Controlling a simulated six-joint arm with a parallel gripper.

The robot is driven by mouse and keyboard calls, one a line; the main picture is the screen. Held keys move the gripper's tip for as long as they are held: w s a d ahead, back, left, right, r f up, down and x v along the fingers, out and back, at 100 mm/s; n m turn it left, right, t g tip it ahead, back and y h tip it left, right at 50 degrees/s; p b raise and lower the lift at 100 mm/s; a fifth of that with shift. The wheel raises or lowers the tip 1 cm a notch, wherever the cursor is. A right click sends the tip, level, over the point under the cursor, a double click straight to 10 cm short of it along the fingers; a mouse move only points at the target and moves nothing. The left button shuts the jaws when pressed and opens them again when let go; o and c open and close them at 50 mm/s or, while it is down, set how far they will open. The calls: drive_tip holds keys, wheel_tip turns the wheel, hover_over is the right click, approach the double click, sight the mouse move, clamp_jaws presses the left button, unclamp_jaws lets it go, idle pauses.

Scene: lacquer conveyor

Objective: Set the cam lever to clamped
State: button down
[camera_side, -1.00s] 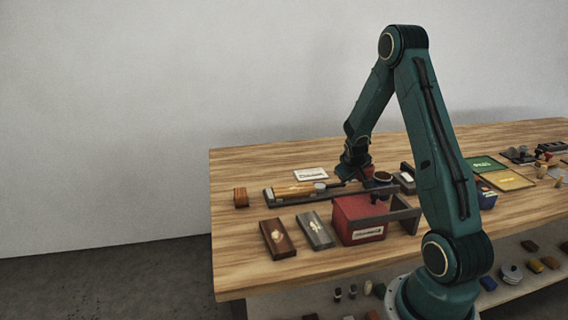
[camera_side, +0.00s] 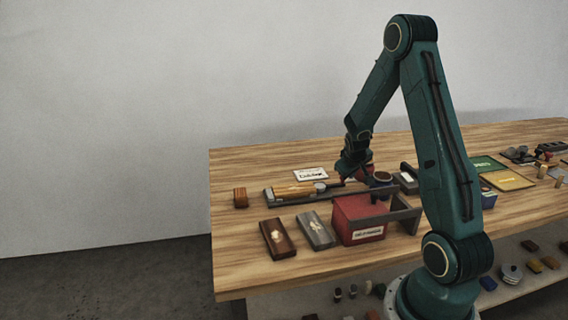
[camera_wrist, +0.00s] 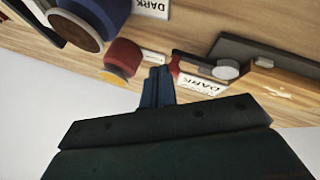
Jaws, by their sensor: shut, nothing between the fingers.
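A dark clamp fixture (camera_side: 270,197) holds a wooden block (camera_side: 295,191) near the table's back left, with a grey round knob (camera_side: 320,187) at the block's right end. A thin dark bar runs right from the knob; I take it for the cam lever (camera_wrist: 196,58), and it ends at a small red part (camera_wrist: 175,66) in the wrist view. My gripper (camera_wrist: 160,72) is shut and empty, its fingertips close beside that red end. In the side view my gripper (camera_side: 342,181) is above the bar's right end. I cannot tell whether they touch.
A blue cup-like pot (camera_side: 383,179) and a red pot with a yellow rim (camera_wrist: 122,57) stand right of my gripper. A white label card (camera_side: 311,174) lies behind the fixture.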

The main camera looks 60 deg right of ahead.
drive_tip(key=v, duration=1.1)
idle(0.4)
drive_tip(key=a+r+n+t+y, duration=0.15)
drive_tip(key=a+r, duration=0.25)
drive_tip(key=a, duration=0.5)
drive_tip(key=a+r+n+t+y, duration=0.1)
drive_tip(key=a+r+y, duration=0.1)
drive_tip(key=a+r, duration=0.5)
drive_tip(key=s+a+n+y, duration=0.2)
drive_tip(key=s+a, duration=0.8)
drive_tip(key=a, duration=0.5)
drive_tip(key=shift+s+a+r+n+t+y, duration=0.25)
drive_tip(key=shift+r+n+t+y, duration=0.15)
drive_tip(key=shift+y, duration=0.35)
